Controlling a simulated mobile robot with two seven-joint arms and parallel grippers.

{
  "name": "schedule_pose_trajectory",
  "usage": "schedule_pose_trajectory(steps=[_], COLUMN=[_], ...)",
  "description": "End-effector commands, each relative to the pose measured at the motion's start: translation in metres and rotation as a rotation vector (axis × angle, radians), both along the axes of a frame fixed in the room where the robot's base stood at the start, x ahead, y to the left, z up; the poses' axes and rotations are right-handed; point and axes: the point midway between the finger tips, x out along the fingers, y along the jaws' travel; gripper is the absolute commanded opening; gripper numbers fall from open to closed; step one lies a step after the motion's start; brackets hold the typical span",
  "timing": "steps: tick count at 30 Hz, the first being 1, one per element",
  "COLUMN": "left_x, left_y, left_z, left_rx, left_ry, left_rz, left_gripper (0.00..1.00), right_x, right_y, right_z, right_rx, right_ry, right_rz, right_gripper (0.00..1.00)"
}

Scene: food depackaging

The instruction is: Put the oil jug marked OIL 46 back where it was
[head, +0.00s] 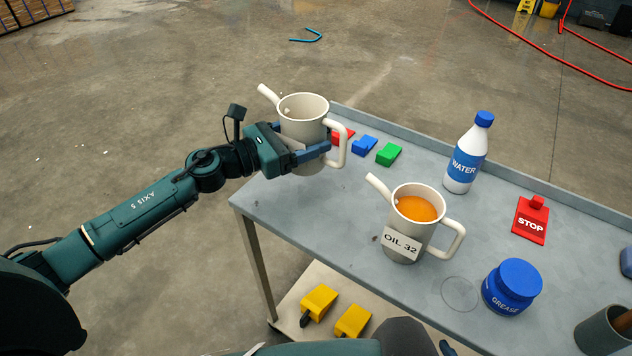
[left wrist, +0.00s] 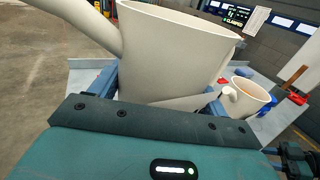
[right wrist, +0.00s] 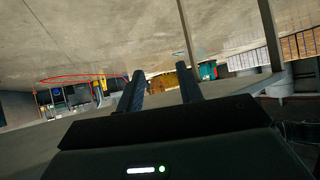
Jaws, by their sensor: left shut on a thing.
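A cream jug (head: 303,107) with a long spout and a side handle is at the far left end of the table. My left gripper (head: 312,150) is shut around its body; the jug also fills the left wrist view (left wrist: 170,60). No label shows on its visible side, so I cannot read its marking. I cannot tell whether its base touches the table. A second cream jug, labelled OIL 32 (head: 405,246), stands upright on the table with orange liquid inside. My right gripper (right wrist: 160,90) is open and empty in the right wrist view.
The grey table (head: 340,225) bears a thin circle outline (head: 460,293), a blue grease jar (head: 512,287), a water bottle (head: 465,155), a red STOP piece (head: 530,222) and a grey cup (head: 601,330). Blue (head: 364,146) and green (head: 389,154) blocks lie near the held jug.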

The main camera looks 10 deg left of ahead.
Motion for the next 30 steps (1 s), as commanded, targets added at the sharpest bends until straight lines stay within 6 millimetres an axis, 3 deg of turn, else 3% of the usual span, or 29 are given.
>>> schedule_pose_trajectory(steps=[6,18,30], left_x=[0.001,0.001,0.000], left_y=[0.000,0.000,0.000], left_z=[-0.041,-0.087,-0.096], left_rx=[-0.006,-0.006,-0.003], left_ry=[0.005,0.003,-0.001], left_rz=[-0.003,-0.002,-0.004], left_gripper=[0.40,0.40,0.40], right_x=[-0.001,-0.007,-0.004], right_y=[0.004,0.011,0.010], right_z=[-0.006,-0.008,-0.005], right_rx=[0.006,0.018,0.017], right_ry=[-0.001,0.003,-0.012], right_rz=[0.006,0.017,0.020], right_gripper=[0.36,0.36,0.36])
